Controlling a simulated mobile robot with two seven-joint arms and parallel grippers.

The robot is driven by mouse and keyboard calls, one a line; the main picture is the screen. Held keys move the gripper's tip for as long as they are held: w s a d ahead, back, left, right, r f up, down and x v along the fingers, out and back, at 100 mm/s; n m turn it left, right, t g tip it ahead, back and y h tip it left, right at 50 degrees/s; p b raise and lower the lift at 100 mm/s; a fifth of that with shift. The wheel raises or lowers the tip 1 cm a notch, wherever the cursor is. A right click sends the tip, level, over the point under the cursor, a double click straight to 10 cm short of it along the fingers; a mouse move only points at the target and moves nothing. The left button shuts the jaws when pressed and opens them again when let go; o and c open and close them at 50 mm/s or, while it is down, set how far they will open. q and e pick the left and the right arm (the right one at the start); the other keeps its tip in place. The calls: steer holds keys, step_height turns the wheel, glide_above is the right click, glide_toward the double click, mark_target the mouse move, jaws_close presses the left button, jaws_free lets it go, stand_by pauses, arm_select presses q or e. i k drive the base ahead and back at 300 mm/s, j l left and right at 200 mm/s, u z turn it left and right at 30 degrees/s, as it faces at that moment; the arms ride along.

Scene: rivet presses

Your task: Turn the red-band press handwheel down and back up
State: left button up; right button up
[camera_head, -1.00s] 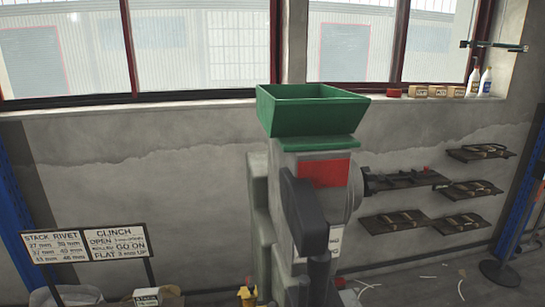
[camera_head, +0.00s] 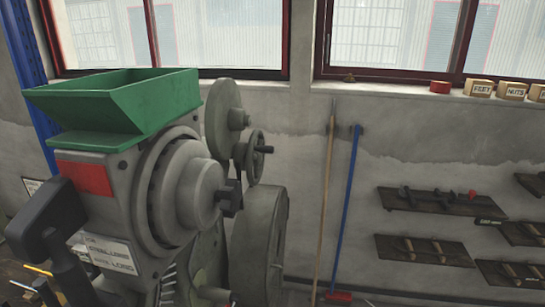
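The grey press (camera_head: 150,255) with a red band (camera_head: 84,178) and a green hopper (camera_head: 112,105) fills the left of the head view. A round grey hub (camera_head: 195,195) with a dark block on its end faces right. Behind it stands a small grey handwheel (camera_head: 252,168) with a dark crank knob (camera_head: 264,149). I cannot tell whether this wheel belongs to the red-band press. A grey disc (camera_head: 222,105) is above it and a large grey wheel (camera_head: 262,245) below. Neither of my grippers shows.
A dark angled part (camera_head: 45,225) stands before the press. A wooden pole (camera_head: 327,200) and a blue pole (camera_head: 346,210) lean on the wall. Small shelves with tools (camera_head: 440,205) hang at right. Labelled boxes (camera_head: 480,88) sit on the sill.

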mark_target(255, 155)
steer(key=i+l+u, duration=0.8)
steer(key=l, duration=0.15)
steer(key=l+u, duration=0.25)
steer(key=i+l+u, duration=0.25)
steer(key=l, duration=0.3)
steer(key=l+u, duration=0.55)
steer(key=l, duration=0.35)
